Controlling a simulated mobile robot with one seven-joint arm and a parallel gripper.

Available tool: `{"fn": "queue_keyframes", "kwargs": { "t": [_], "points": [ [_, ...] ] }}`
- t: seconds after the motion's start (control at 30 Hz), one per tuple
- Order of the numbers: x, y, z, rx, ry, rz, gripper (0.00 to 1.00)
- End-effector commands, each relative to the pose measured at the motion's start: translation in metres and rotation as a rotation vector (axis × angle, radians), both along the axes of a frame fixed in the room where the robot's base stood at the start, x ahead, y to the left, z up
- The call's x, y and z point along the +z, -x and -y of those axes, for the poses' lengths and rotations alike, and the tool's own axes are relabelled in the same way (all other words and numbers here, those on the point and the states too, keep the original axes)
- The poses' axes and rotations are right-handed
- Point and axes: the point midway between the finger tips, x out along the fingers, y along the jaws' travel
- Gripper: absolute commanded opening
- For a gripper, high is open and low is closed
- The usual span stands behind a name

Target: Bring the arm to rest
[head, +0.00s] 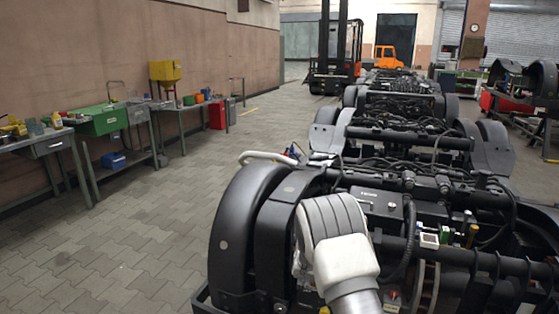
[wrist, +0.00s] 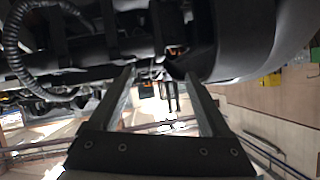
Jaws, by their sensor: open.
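My gripper (wrist: 160,78) shows in the wrist view with its two fingers spread apart and nothing between them. The gripper itself cannot be made out in the head view.
An orange forklift (head: 330,70) stands at the back. The paved floor (head: 150,215) at left is clear.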

Motion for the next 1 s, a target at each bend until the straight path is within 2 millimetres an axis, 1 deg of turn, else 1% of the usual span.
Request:
{"fn": "queue_keyframes", "kwargs": {
  "t": [0.03,0.1,0.27,0.3,0.47,0.5,0.57,0.7,0.77,0.8,0.87,0.9,0.97,1.0],
  "points": [
    [0.023,0.003,0.0,0.011,-0.012,-0.012,0.81],
    [0.047,0.01,-0.001,0.029,-0.028,-0.038,0.81],
    [0.1,0.035,-0.003,0.077,-0.052,-0.098,0.81],
    [0.112,0.042,-0.003,0.088,-0.057,-0.111,0.81],
    [0.159,0.078,-0.005,0.141,-0.068,-0.17,0.81],
    [0.17,0.089,-0.005,0.153,-0.07,-0.184,0.81],
    [0.185,0.105,-0.005,0.172,-0.07,-0.205,0.81],
    [0.217,0.148,-0.004,0.218,-0.066,-0.256,0.81],
    [0.229,0.168,-0.004,0.236,-0.061,-0.278,0.81],
    [0.237,0.181,-0.003,0.249,-0.056,-0.291,0.81],
    [0.246,0.202,-0.002,0.266,-0.049,-0.314,0.81],
    [0.252,0.216,-0.001,0.277,-0.043,-0.329,0.81],
    [0.26,0.238,0.0,0.291,-0.035,-0.352,0.81],
    [0.264,0.253,0.001,0.301,-0.027,-0.367,0.81]
  ]
}}
